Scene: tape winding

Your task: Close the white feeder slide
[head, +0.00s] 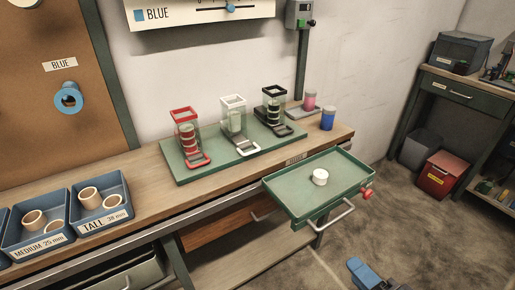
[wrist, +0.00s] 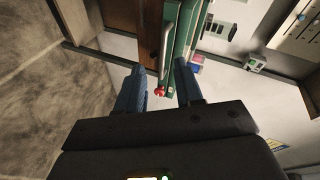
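The white feeder (head: 233,114) stands upright between a red one and a black one on a green base board. Pale rolls show inside its clear column. Its slide, with a white loop handle (head: 248,148), sticks out at the front; I cannot tell how far it is drawn out. My gripper (head: 364,272) shows in part at the bottom of the head view, well away from the feeder. In the wrist view my gripper (wrist: 160,67) has its two blue fingers spread apart, with nothing between them.
The red feeder (head: 186,136) and black feeder (head: 272,106) flank the white one. A green tray (head: 296,202) with a white roll (head: 320,177) juts out in front of the workbench. Pink (head: 310,101) and blue (head: 328,118) cylinders stand at right. Blue bins (head: 104,220) hold rolls at left.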

